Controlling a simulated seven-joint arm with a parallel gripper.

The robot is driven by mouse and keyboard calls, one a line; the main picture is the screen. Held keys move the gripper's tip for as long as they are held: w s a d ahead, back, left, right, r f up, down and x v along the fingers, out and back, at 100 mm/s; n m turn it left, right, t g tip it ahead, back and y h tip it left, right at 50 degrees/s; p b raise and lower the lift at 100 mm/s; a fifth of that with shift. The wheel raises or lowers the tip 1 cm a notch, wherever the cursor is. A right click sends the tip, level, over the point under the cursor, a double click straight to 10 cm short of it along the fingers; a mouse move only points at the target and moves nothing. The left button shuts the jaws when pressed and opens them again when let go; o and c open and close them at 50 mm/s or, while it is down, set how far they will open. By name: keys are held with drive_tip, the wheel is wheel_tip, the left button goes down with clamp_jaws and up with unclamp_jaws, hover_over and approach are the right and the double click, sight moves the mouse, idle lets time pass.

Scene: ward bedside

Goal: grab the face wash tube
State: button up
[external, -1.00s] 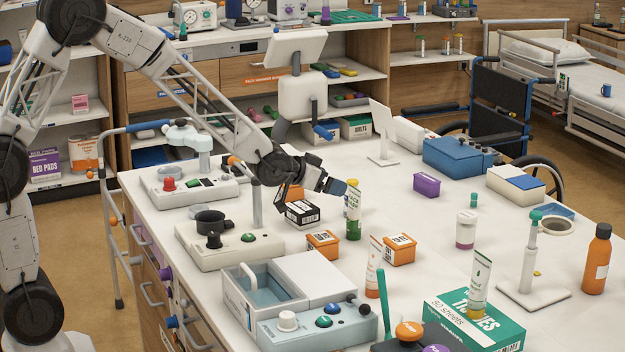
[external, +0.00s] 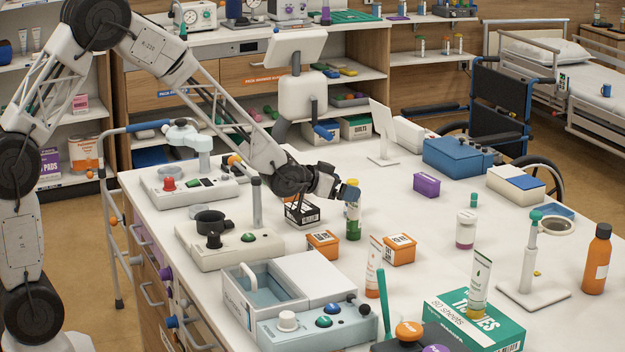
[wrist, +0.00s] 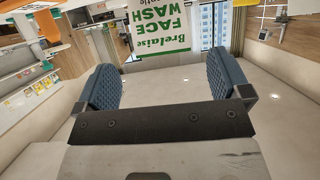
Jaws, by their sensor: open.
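The face wash tube (external: 353,224) stands upright on the white table, with its green end down. In the external view my gripper (external: 347,191) is at the tube's upper part and covers some of it. In the wrist view the tube's white face with green "FACE WASH" lettering (wrist: 158,28) appears upside down, ahead of the gap between my two blue finger pads. My gripper (wrist: 158,72) is open and the gap is empty near the palm. I cannot tell if either pad touches the tube.
A black-and-white box (external: 301,212) lies below my wrist. Two orange boxes (external: 322,244) (external: 399,250) and a white-orange tube (external: 374,268) are in front of the face wash tube. A purple box (external: 426,185) is to the right. The table right of the tube has clear room.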

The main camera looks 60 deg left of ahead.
drive_tip(key=shift+w+f, duration=0.15)
drive_tip(key=shift+w, duration=0.3)
drive_tip(key=shift+w, duration=0.1)
drive_tip(key=shift+x, duration=2.55)
drive_tip(key=shift+a, duration=0.1)
drive_tip(key=c, duration=1.3)
drive_tip(key=shift+o, duration=0.2)
wheel_tip(320, 180, up, 10)
